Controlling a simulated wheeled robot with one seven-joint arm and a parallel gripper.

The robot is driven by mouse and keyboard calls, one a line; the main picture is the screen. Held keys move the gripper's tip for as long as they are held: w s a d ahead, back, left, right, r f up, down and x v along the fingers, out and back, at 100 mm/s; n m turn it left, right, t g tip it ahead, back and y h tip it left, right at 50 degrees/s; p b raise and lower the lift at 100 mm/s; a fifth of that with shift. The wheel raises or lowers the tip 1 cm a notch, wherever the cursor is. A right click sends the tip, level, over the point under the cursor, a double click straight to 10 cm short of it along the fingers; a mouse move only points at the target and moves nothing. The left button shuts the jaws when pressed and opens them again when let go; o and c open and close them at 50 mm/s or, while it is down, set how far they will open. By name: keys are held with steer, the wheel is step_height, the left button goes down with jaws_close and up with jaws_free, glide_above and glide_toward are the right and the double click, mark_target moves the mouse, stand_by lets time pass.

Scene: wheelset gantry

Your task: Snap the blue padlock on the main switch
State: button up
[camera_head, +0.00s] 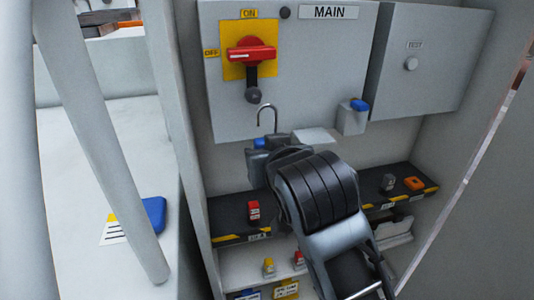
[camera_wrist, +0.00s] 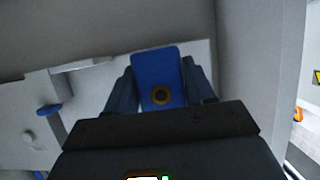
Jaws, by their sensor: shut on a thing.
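The main switch (camera_head: 250,55) is a red handle on a yellow plate, on the grey panel marked MAIN. Its handle lies roughly level, with the ON label above and the OFF label at its left. My gripper (camera_head: 262,157) is below the switch, shut on the blue padlock (camera_head: 259,144). The padlock's steel shackle points up, its top a little below the knob and apart from it. In the wrist view, the padlock's blue underside (camera_wrist: 172,72) with a round keyhole sits between the fingers. The shackle is hidden there.
A grey holder with a blue top (camera_head: 352,116) is on the panel's lower right. A grey box (camera_head: 425,60) adjoins the panel. Below, a dark shelf (camera_head: 228,217) holds a red padlock (camera_head: 253,211) and other small items. A pale post (camera_head: 100,140) stands at left.

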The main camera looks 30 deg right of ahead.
steer(key=shift+r, duration=0.1)
glide_toward(253, 130)
steer(key=shift+w+d+f+p, duration=0.2)
steer(key=shift+w+f+p, duration=0.25)
steer(key=shift+w+f, duration=0.75)
steer(key=shift+r+p, duration=0.1)
steer(key=shift+p, duration=0.65)
stand_by(1.2)
steer(key=shift+w+d, duration=0.15)
steer(key=shift+w, duration=0.75)
steer(key=shift+w+d, duration=0.2)
steer(key=shift+w, duration=0.7)
steer(key=o, duration=1.2)
steer(key=shift+s, duration=0.1)
steer(key=v, duration=0.7)
steer(key=shift+s+r, duration=0.15)
steer(key=shift+s, duration=0.15)
steer(key=shift+a, duration=0.1)
